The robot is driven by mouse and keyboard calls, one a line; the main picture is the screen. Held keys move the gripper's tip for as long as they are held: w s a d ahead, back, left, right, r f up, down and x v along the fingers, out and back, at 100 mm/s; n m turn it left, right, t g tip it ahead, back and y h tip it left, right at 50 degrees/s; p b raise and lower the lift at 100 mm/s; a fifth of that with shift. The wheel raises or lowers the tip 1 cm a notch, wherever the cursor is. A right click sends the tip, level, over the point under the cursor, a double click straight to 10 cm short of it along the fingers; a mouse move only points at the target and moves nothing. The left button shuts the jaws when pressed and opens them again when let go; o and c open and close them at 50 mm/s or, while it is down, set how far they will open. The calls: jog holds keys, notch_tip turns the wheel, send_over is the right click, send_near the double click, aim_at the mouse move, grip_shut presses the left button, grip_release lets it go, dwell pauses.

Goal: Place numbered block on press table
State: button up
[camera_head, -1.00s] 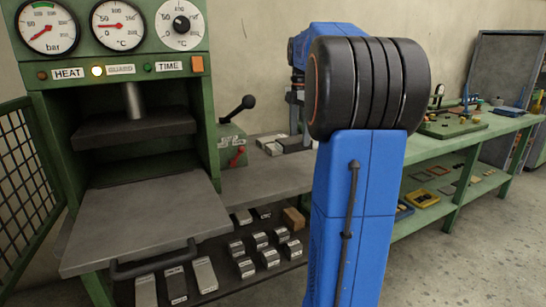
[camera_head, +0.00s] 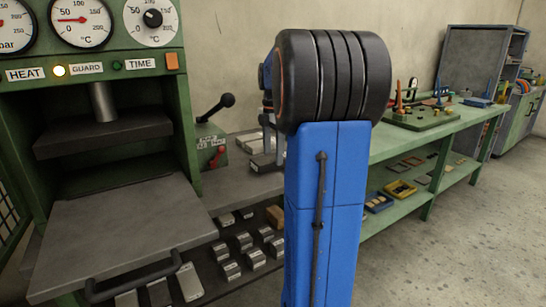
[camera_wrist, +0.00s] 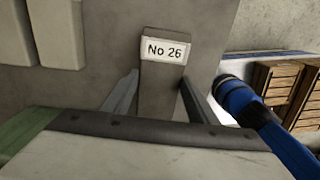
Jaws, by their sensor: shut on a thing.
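A grey block with a white "No 26" label (camera_wrist: 161,75) is in the wrist view, with one finger of my gripper (camera_wrist: 158,98) on each side of it. My gripper is shut on this block. Grey surface shows behind the block; I cannot tell whether it touches that surface.
Several labelled blocks (camera_head: 232,270) lie on the dark shelf below. Two pale blocks (camera_wrist: 60,32) lie at upper left in the wrist view. A green bench (camera_head: 440,138) runs to the right; open floor lies before it.

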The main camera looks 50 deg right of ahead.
aim_at(274, 157)
jog(key=shift+f, duration=0.7)
jog(key=o, duration=1.4)
jog(key=shift+f, duration=0.1)
notch_tip(274, 157, up, 12)
jog(key=shift+r, duration=0.15)
jog(key=shift+s, duration=0.1)
